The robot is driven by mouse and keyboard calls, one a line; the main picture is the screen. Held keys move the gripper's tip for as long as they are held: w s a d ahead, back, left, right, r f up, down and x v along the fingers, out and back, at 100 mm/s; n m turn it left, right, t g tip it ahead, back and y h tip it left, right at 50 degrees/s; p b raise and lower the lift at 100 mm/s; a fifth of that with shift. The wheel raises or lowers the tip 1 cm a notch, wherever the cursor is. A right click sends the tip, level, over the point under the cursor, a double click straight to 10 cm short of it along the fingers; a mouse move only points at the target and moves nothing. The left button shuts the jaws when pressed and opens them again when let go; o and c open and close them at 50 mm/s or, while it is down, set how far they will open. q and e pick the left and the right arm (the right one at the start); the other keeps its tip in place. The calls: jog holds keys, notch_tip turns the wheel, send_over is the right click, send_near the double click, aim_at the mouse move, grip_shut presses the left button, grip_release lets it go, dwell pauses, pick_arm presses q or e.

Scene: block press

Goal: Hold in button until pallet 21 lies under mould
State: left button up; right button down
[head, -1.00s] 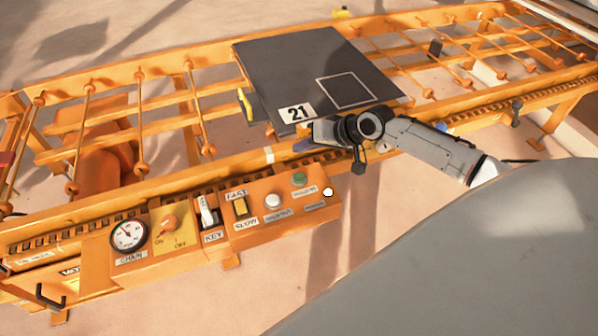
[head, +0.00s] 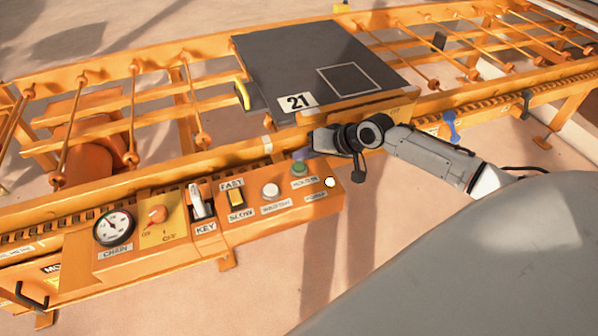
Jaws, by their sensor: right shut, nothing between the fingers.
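Pallet 21 (head: 290,60) is a dark flat plate on the orange conveyor, with a white "21" label at its near left corner and a pale square outline on top. A green button (head: 299,167) sits at the right end of the orange control box, with a small label below it that seems to read "hold in". My right gripper (head: 302,154) is shut and empty, its tips just above or at the green button; I cannot tell whether they touch it. My left gripper is not in view. I cannot make out a mould.
Left of the green button are a white button (head: 270,190), a yellow fast/slow switch (head: 236,198), a key switch (head: 199,205), an orange knob (head: 157,214) and a chain gauge (head: 114,228). The conveyor's bars lie open on both sides of the pallet.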

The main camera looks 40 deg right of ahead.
jog(key=shift+f, duration=0.3)
dwell(1.8)
jog(key=shift+f, duration=0.35)
